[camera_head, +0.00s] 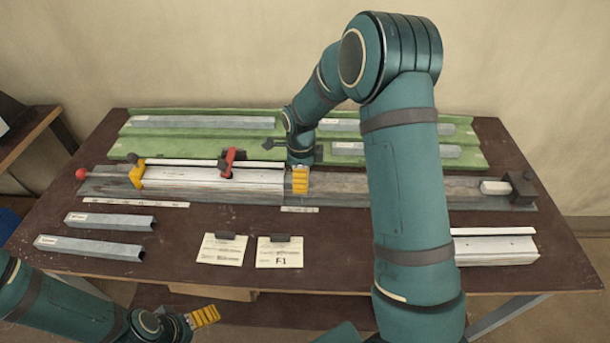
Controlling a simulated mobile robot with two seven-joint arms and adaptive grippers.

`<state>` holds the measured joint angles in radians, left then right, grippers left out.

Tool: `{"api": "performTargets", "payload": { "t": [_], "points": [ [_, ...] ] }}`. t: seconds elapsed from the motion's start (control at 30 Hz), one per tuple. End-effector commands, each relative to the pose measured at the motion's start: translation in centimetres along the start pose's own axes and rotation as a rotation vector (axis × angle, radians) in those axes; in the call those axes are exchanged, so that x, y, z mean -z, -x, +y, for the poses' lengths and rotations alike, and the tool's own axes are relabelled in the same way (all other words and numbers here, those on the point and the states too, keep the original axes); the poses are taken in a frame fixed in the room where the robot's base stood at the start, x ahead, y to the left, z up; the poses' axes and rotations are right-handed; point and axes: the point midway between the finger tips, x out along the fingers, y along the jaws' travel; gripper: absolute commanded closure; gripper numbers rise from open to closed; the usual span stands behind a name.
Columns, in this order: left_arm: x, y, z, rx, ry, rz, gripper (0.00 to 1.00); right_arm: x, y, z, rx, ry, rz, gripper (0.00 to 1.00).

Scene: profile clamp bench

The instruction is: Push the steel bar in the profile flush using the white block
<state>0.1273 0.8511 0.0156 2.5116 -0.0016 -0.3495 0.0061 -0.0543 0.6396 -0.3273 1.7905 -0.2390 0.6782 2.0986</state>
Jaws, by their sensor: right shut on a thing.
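The pale profile (215,179) lies in the long grey clamp fixture (420,188), with a red clamp (229,162) over it. My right gripper (299,183) points down at the profile's right end. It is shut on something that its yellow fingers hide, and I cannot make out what. The steel bar in the profile cannot be told apart in this view. A white block (495,187) rests at the fixture's right end, well apart from my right gripper. My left gripper (205,317) is low in front of the table; its opening cannot be told.
A green tray (300,131) with several grey bars lies behind the fixture. Two grey bars (110,221) lie front left, and two cards (222,250) front centre. A second pale profile (493,250) lies right, partly behind my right arm. A dark block (521,187) stands beside the white block.

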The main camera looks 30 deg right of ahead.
Motion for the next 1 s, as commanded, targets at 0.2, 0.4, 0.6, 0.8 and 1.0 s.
{"api": "performTargets", "payload": {
  "t": [0.2, 0.4, 0.6, 0.8, 1.0],
  "points": [
    [0.0, 0.1, 0.0, 0.000, 0.000, 0.000, 0.00, -0.9, 0.0, 0.0, 0.000, 0.001, 0.000, 0.66],
    [0.0, 0.1, 0.1, 0.000, 0.000, 0.000, 0.00, -1.6, 0.0, 0.0, 0.001, 0.001, 0.000, 0.66],
    [0.0, 0.2, 0.1, 0.000, 0.000, 0.000, 0.00, -2.3, 0.1, 0.0, 0.001, 0.001, 0.000, 0.66],
    [0.0, 0.2, 0.1, 0.000, 0.000, 0.000, 0.00, -2.6, 0.0, 0.0, 0.000, 0.001, 0.000, 0.66],
    [0.0, 0.2, 0.1, 0.000, 0.000, 0.000, 0.00, -2.1, 0.0, 0.0, 0.001, -0.001, 0.000, 0.66]
  ]
}}
